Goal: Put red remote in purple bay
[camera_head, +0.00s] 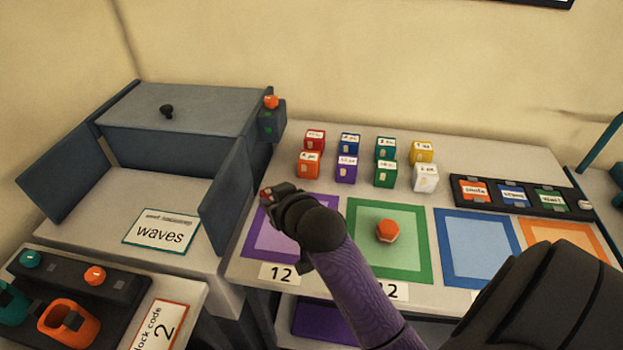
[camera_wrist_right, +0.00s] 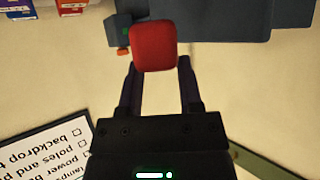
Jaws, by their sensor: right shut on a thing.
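My right gripper (camera_head: 268,197) is shut on the red remote (camera_wrist_right: 153,47), which shows as a rounded red block between the fingertips in the right wrist view. In the head view only a small bit of red shows at the fingertips, beside the left edge of the purple bay. The purple bay (camera_head: 252,243) is a purple-bordered square at the left end of the table's row of bays. My right gripper and forearm hide part of it. How high the remote is held, I cannot tell. My left gripper is not in view.
An orange-red knob-like object (camera_head: 387,231) sits on the green bay (camera_head: 420,262). A blue bay (camera_head: 443,250) lies to its right. Several small labelled boxes (camera_head: 346,167) stand behind the bays. A grey cabinet (camera_head: 185,145) with open doors stands at left.

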